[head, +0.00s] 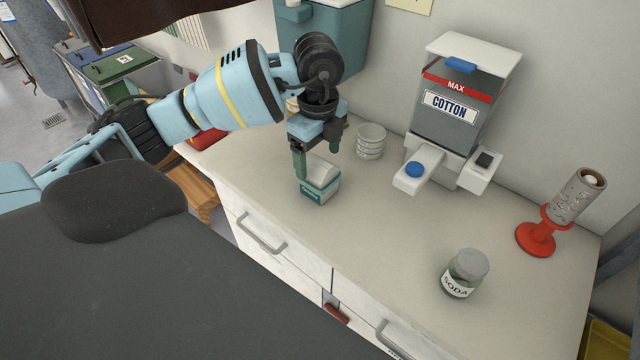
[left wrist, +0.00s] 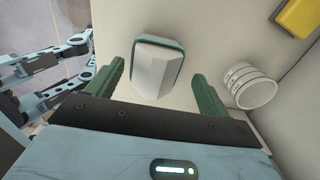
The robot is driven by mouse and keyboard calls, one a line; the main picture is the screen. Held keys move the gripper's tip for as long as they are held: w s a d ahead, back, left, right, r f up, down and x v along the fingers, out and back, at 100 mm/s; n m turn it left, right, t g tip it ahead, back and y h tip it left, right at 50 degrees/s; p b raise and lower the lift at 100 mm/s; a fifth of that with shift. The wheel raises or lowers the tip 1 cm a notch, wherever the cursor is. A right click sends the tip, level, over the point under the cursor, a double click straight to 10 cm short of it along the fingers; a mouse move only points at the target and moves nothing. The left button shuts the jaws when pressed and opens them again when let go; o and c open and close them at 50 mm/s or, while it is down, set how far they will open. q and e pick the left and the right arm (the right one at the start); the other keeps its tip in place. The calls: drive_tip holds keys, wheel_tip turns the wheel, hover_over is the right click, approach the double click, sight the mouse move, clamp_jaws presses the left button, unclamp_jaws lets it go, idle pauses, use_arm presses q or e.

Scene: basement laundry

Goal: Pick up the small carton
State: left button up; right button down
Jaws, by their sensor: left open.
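The small carton (head: 318,185) is white with a teal base and stands on the counter near its front left edge. In the left wrist view the carton (left wrist: 156,68) shows ahead of the two green fingers, roughly midway between them. My left gripper (head: 318,162) is open and points down at the carton, with one finger on each side of it in the head view. In the left wrist view the left gripper (left wrist: 158,90) holds nothing. I cannot tell if a finger touches the carton. My right gripper is not in view.
A white ribbed cup (head: 371,141) stands just right of the carton. The cotton dispenser (head: 461,105) is against the wall. A soda jar (head: 465,273) and a red stand with a tube (head: 537,237) are farther right. The counter (head: 385,235) between carton and jar is clear.

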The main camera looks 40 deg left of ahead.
sight(318, 163)
use_arm(q)
drive_tip(key=shift+s+d+f, duration=0.1)
drive_tip(key=shift+s+f, duration=0.05)
drive_tip(key=shift+f, duration=1.45)
drive_tip(key=shift+s+f, duration=0.1)
drive_tip(key=shift+f, duration=1.5)
drive_tip(key=c, duration=1.1)
drive_tip(key=shift+o, duration=0.2)
drive_tip(key=shift+r, duration=0.1)
drive_tip(key=shift+r, duration=0.85)
drive_tip(key=shift+s+d+r, duration=0.15)
drive_tip(key=shift+r, duration=0.3)
drive_tip(key=shift+s+d+r, duration=0.15)
drive_tip(key=shift+r, duration=0.3)
drive_tip(key=s+d+r, duration=0.1)
drive_tip(key=s+d, duration=0.9)
drive_tip(key=s, duration=0.1)
drive_tip(key=shift+s+r+p, duration=0.2)
drive_tip(key=shift+s+p, duration=0.1)
